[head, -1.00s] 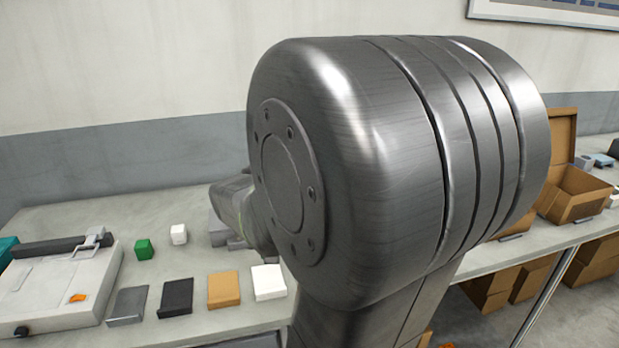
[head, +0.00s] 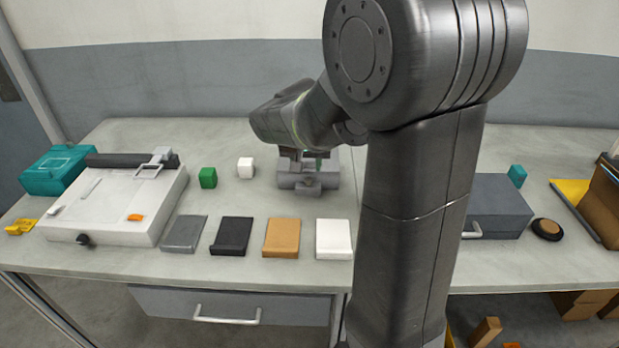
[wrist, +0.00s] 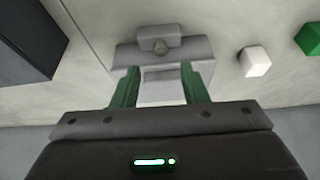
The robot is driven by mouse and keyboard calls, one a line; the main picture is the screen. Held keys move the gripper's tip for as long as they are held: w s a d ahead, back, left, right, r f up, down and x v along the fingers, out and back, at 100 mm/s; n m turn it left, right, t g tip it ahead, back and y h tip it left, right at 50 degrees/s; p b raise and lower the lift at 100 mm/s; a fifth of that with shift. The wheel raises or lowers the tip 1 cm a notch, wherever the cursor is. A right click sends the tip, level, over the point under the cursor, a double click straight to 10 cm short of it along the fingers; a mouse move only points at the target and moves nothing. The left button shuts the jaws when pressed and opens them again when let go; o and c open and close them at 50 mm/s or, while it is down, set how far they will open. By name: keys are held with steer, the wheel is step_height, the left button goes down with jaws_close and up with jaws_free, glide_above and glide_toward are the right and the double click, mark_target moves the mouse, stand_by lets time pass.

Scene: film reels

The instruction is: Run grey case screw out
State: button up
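A grey block-like fixture (head: 318,184) sits on the bench, left of my upright arm link in the head view. In the head view my gripper (head: 303,160) is partly hidden by my wrist. A flat grey case (head: 184,234) lies at the left end of a row.
Black (head: 231,236), tan (head: 282,238) and white (head: 333,239) slabs lie in front. Green (head: 208,178) and white (head: 245,168) blocks stand left of the fixture. A pale machine (head: 118,208) stands farther left. A dark grey drawer box (head: 497,205) stands right of my arm.

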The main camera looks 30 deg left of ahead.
mark_target(308, 181)
steer(key=x, duration=0.7)
steer(key=shift+w+f, duration=0.15)
steer(key=shift+f, duration=0.2)
jaws_close()
